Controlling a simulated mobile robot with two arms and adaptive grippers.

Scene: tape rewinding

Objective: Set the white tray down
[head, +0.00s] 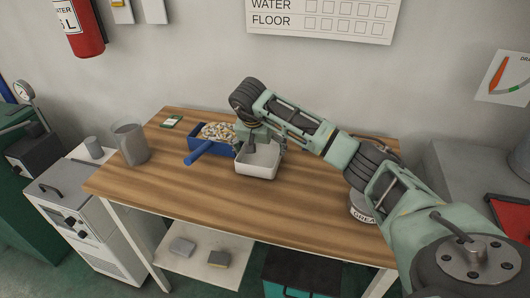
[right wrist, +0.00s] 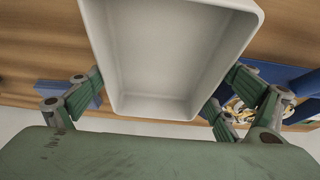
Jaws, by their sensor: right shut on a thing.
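The white tray (head: 257,171) is a small open box near the middle of the wooden table (head: 310,205). My right gripper (head: 262,143) is shut on it from behind and above. In the right wrist view, the tray (right wrist: 165,105) looks empty, with my right gripper's fingers (right wrist: 163,76) on either side of it. The tray is at or just above the tabletop; I cannot tell whether its base touches. My left gripper is not in view.
A blue container (head: 203,148) with a blue handle and small pale pieces stands just left of the tray. A grey cup (head: 131,145) is at the table's left end, and a round tin (head: 361,207) at the right. The tabletop in front is clear.

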